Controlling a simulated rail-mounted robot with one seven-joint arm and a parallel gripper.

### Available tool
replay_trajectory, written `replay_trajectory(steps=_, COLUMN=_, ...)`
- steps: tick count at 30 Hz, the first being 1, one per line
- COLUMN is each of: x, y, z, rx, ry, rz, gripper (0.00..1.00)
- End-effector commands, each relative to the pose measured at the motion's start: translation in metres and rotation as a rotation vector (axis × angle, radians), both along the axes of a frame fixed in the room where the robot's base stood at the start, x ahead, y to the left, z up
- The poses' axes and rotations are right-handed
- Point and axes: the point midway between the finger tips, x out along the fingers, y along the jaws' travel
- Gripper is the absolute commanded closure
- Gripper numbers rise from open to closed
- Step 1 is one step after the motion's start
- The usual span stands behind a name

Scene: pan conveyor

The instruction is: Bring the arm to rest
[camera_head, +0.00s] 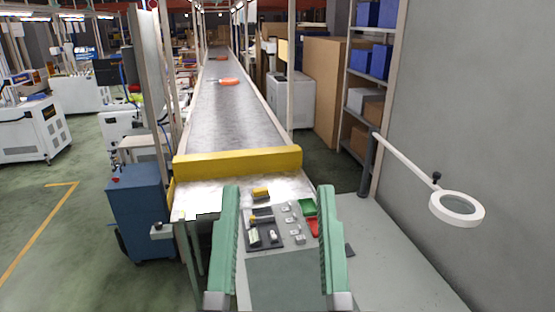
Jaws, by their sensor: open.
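The two long green fingers of my gripper (279,190) rise from the bottom edge of the head view and point forward, over the near end of the conveyor and the work table. They stand wide apart and the gripper is open. No object is held between the fingers. Below and between them, a panel of small parts (282,220) shows on the table, apparently not gripped. The rest of my arm is outside the view.
The conveyor (235,125) runs away from me, with a yellow crossbar (238,161) near its end. An orange pan (229,81) lies on the belt, with another orange item (221,58) farther back. A magnifier lamp (457,208), blue cabinet (140,210) and shelves (365,100) flank it.

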Motion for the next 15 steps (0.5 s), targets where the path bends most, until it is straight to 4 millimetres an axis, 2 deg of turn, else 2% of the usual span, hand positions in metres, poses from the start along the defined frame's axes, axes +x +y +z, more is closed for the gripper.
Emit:
replay_trajectory(steps=1, x=0.0, y=0.0, z=0.038, rx=0.0, ry=-0.001, rz=0.001, gripper=0.48)
replay_trajectory(steps=15, x=0.0, y=0.003, z=0.288, rx=0.006, ry=0.002, rz=0.016, gripper=0.48)
